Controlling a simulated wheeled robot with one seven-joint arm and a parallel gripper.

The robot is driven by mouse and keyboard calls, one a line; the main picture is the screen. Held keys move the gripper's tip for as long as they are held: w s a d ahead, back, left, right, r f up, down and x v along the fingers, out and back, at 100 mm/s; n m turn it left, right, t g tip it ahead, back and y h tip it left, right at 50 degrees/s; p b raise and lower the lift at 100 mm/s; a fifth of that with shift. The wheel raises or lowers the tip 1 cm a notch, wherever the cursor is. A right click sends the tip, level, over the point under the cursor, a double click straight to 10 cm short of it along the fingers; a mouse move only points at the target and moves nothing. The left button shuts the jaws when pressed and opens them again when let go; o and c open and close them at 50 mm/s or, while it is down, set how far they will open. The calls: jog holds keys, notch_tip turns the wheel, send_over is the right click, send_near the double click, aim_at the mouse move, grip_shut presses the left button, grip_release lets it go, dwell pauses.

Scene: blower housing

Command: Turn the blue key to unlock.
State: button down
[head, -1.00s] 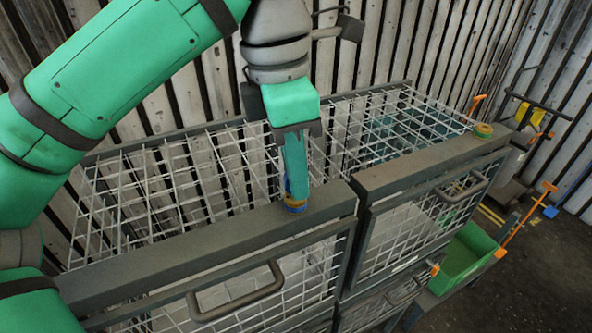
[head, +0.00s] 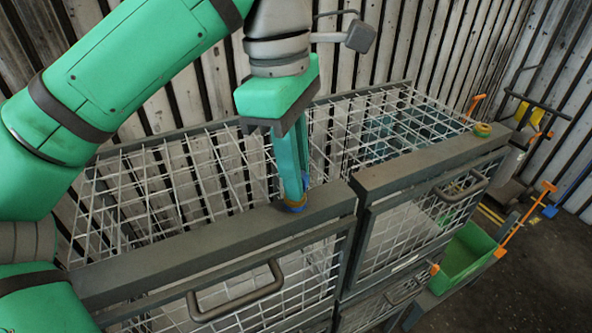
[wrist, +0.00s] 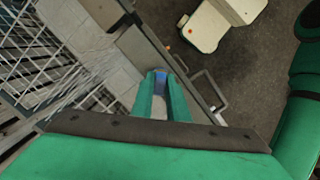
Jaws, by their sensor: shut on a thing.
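The blue key (wrist: 160,83) shows as a small blue piece between my fingertips in the wrist view. My gripper (head: 301,196) points down at the lock and is shut on the key. It also shows in the wrist view (wrist: 160,80). The fingers hide most of the key, so I cannot tell its exact angle.
The left wire cage (head: 190,253) has a front handle. Open floor lies further right.

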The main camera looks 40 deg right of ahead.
dwell(0.3)
jog(key=m, duration=0.4)
jog(key=shift+m+y, duration=0.3)
jog(key=shift+m, duration=0.2)
jog(key=shift+m, duration=1.8)
jog(key=c, duration=1.6)
grip_release()
jog(key=shift+c, duration=0.2)
